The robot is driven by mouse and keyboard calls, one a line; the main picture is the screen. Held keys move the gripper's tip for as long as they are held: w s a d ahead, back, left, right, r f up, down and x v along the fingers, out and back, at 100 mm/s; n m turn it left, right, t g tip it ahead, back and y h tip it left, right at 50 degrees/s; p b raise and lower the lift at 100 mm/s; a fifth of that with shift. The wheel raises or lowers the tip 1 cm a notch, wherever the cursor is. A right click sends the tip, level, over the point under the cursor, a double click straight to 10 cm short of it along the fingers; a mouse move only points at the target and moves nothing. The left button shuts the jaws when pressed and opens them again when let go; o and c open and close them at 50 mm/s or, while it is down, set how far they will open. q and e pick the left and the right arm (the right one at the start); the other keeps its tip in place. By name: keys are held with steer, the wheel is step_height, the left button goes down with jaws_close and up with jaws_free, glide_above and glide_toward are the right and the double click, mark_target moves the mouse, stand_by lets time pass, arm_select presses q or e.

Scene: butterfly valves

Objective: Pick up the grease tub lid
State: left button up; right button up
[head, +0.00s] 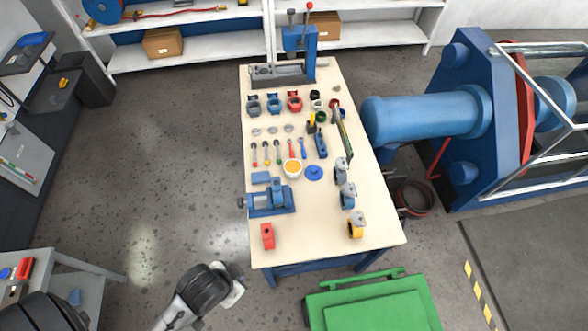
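The grease tub lid, a flat blue disc with a small raised knob (314,173), lies on the light workbench (347,245) near its middle. Just to its left stands the open white grease tub (293,168) with yellow-orange grease inside. One arm of mine, seemingly the left, reaches in at the bottom left. Its gripper end (234,286) is over the floor in front of the bench's near left corner, well away from the lid. Its fingers are too unclear to tell open from shut. My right gripper is not in view.
A blue vise (270,197) stands left of the tub. Several small valves line the bench's right side, including a yellow one (356,226). Several screwdrivers lie behind the tub. A red valve (267,236) is near the front. A green cart (375,307) stands before the bench.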

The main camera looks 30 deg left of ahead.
arm_select(q)
steer(key=o, duration=1)
